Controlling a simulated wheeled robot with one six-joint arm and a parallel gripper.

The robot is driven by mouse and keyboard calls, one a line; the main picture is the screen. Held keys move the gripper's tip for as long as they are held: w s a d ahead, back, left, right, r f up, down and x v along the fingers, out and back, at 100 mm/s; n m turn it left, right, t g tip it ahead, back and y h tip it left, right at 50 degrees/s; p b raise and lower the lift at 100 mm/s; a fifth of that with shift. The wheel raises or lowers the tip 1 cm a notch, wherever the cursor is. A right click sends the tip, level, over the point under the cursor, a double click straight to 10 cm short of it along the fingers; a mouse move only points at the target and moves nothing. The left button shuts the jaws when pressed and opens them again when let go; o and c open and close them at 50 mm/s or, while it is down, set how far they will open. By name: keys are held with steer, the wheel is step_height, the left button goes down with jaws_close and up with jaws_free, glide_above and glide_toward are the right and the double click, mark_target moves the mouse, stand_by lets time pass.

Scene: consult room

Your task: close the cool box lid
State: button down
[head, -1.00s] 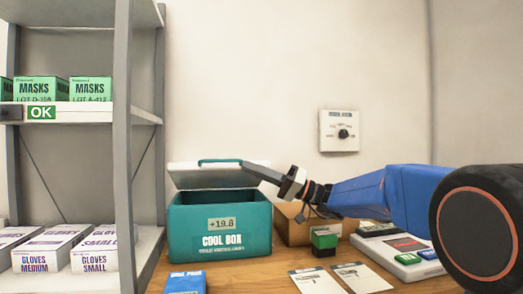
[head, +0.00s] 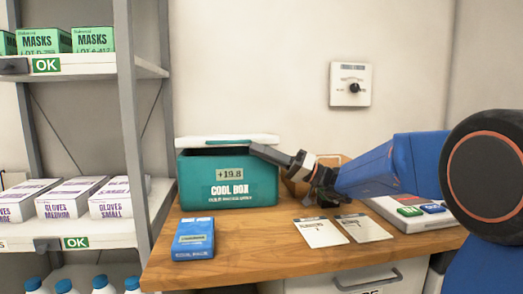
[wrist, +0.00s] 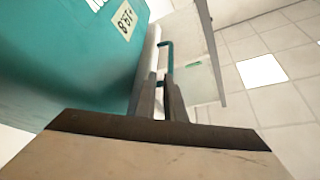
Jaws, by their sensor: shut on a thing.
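The teal cool box (head: 230,181) stands on the wooden counter beside the shelf, its front showing +19.8. Its white lid (head: 225,140) lies low over the box, nearly level, with a dark gap below its front edge. In the wrist view the lid (wrist: 207,92) shows with its teal handle (wrist: 166,52). My gripper (head: 256,150) reaches in from the right to the lid's front right. In the wrist view its fingers (wrist: 160,100) are shut around the near end of the handle. The exact contact is partly hidden by the fingers.
A blue box (head: 194,238) lies in front of the cool box. Two printed cards (head: 340,230) lie right of it. A cardboard box (head: 305,180) is behind my gripper, and a white tray (head: 425,221) sits at right. A shelf (head: 124,130) stands close at left.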

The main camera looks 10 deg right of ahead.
steer(key=shift+w+f, duration=0.1)
steer(key=shift+f, duration=0.1)
steer(key=s+d, duration=0.4)
steer(key=d, duration=0.8)
steer(key=shift+d, duration=0.25)
